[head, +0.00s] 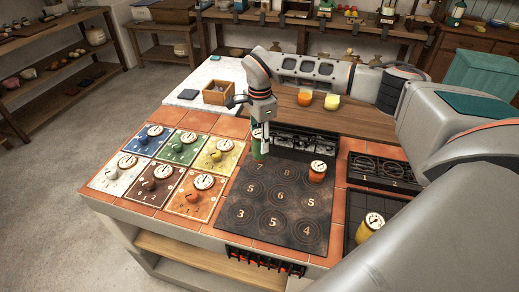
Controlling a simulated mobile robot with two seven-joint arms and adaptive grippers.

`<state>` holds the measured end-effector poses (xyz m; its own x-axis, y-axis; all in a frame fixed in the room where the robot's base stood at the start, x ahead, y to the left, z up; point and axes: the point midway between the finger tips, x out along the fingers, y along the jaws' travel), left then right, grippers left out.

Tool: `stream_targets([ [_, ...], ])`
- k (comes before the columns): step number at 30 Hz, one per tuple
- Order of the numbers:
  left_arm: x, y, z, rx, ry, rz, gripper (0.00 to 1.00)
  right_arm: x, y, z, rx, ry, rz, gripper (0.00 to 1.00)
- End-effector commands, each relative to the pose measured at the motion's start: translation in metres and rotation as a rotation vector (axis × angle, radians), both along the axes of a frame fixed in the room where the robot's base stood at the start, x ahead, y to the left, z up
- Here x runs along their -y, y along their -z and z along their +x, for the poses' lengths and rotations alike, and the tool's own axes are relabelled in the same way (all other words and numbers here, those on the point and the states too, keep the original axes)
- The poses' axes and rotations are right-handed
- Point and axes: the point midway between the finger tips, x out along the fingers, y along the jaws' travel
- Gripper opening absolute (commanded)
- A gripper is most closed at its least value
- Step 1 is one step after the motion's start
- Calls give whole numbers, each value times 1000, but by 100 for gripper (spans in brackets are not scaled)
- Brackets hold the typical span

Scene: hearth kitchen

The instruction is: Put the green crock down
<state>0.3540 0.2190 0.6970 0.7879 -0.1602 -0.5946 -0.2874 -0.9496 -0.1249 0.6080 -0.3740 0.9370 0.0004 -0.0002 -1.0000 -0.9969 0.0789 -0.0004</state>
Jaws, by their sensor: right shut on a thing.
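My right gripper (265,133) points down and is shut on the green crock (257,153) at the back left of the dark numbered hob (237,228). The crock looks upright, and its upper part is partly hidden by the gripper. It is just behind the ring marked 7. I cannot tell whether its base touches the surface. My left gripper is not in view.
An orange crock with a dial (318,171) stands at the hob's back right. A yellow crock (370,224) is at the right. Coloured dial panels (183,147) lie left. A wooden box (217,93) sits behind. The hob's front rings are clear.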

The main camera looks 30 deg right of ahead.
Motion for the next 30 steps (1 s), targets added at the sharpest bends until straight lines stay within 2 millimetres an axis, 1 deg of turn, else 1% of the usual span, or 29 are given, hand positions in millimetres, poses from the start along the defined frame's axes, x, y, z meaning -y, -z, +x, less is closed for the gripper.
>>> stream_targets([
  [5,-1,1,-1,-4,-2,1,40,-1,9,0,0,0,2,4],
  [13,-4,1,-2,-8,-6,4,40,-1,41,0,0,0,1,4],
  [25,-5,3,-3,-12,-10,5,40,-1,46,0,1,0,1,4],
  [26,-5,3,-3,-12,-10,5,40,0,47,0,0,0,0,42],
  [27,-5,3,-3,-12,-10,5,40,0,47,0,0,0,0,52],
  [30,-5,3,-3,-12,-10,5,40,0,47,0,0,0,0,53],
])
